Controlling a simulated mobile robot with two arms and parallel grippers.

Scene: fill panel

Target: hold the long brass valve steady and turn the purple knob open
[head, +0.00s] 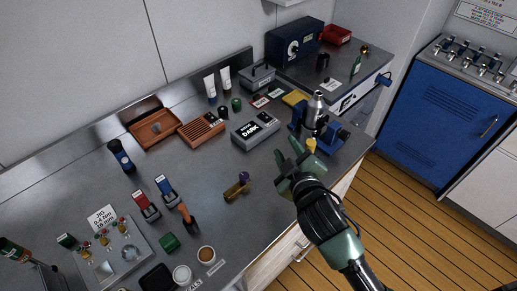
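The long brass valve (236,191) lies on the grey steel worktop, near its middle front. Its purple knob (243,176) shows at the valve's far end. My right gripper (287,151) is to the right of the valve and apart from it. Its fingers look spread, with nothing seen between them. It is near the worktop's right edge, in front of the blue vise. My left gripper is not in view.
A grey box with a dark display (254,128) stands behind the valve. A blue vise (331,138) holds a metal bottle (315,110). Red and blue-handled tools (147,206), an orange-handled tool (187,219) and a green block (169,243) lie left. Worktop around the valve is clear.

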